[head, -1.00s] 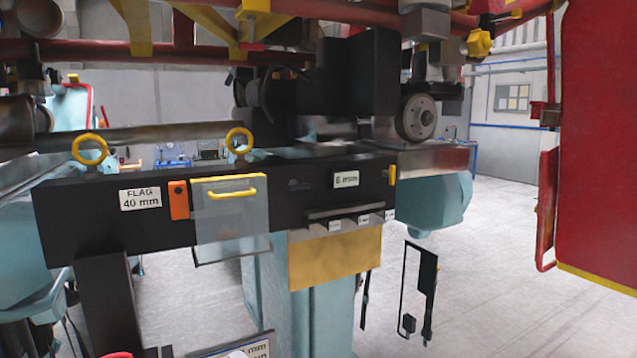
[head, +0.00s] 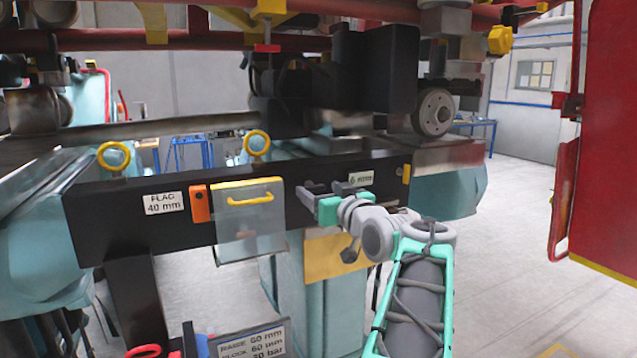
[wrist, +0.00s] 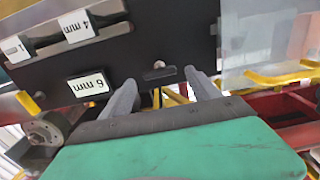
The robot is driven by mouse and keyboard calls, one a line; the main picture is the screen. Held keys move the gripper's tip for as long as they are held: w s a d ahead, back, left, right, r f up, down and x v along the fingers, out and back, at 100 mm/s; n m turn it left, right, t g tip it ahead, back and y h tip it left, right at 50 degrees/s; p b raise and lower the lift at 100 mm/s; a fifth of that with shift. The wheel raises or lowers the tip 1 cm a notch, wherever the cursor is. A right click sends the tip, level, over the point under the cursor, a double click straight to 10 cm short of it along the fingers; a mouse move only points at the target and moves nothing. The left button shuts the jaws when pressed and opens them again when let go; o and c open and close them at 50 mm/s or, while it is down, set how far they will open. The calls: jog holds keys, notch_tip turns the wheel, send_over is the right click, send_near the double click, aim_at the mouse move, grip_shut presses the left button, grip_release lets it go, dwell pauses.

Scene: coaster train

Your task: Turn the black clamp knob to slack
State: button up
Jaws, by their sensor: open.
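A small dark knob with a lighter bar across it (wrist: 158,71) sits on the face of the black beam (wrist: 140,45) in the wrist view. I take it for the clamp knob. My gripper (wrist: 161,84) is open, with its two grey fingertips on either side of the knob in the picture. I cannot tell whether they touch it. In the head view my gripper (head: 327,190) is at the front of the black beam (head: 120,222), left of the small white label, and hides the knob there.
A clear cover with a yellow handle (head: 250,235) hangs left of my gripper, beside an orange block (head: 200,204). A "6 mm" label (wrist: 88,87) and a "4 mm" tag (wrist: 76,26) show upside down in the wrist view. A red panel (head: 610,130) stands at right.

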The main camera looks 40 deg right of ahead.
jog(key=shift+x, duration=0.8)
jog(key=shift+c, duration=0.3)
jog(key=c, duration=1.3)
